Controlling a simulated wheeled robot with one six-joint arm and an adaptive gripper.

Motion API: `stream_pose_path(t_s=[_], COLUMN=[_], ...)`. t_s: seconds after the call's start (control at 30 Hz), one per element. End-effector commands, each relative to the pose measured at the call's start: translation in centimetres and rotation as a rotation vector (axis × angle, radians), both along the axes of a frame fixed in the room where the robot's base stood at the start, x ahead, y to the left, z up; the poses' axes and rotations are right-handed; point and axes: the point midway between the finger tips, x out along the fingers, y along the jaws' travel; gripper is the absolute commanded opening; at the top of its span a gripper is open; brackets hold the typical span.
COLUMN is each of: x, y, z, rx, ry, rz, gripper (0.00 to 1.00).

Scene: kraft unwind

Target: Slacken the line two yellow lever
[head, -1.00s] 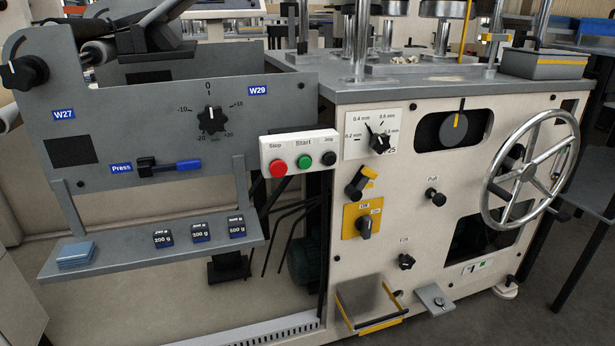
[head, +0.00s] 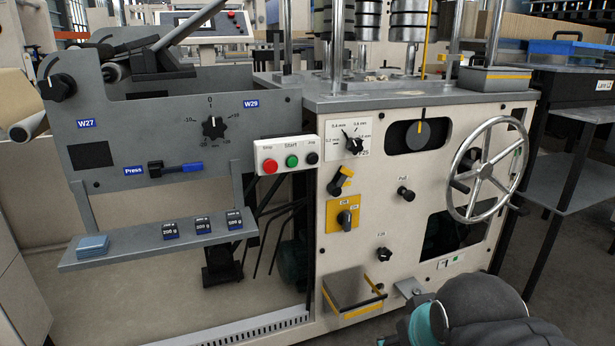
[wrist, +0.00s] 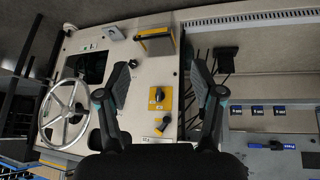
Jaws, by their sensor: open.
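The yellow lever (head: 346,172) is a short yellow arm on a black hub on the machine's cream front, tilted up to the right in the head view. It sits below the mm dial and above a yellow-plated black rotary switch (head: 344,216). In the wrist view, which is upside down, the lever (wrist: 163,125) lies between my gripper's fingers, nearer their bases in the picture. My gripper (wrist: 161,74) is open and empty, its two dark fingers wide apart and clear of the panel. In the head view only my arm shows at the lower right; the fingertips are hidden.
A spoked handwheel (head: 486,170) juts out right of the lever. Stop, Start and Jog buttons sit on a white box (head: 286,155) to its left. A grey shelf (head: 150,245) with weights projects at the left. A yellow-edged tray (head: 352,293) sticks out low on the front.

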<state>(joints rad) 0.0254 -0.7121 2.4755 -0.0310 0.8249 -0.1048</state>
Motion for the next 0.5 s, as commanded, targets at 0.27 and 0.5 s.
stream_pose_path(t_s=[0.27, 0.5], x=[14.7, 27.4], y=[-5.2, -6.3], z=[3.7, 6.9], rx=[-0.586, -1.256], ry=[-0.279, -0.485], rz=[0.438, 0.905], gripper=[0.67, 0.67])
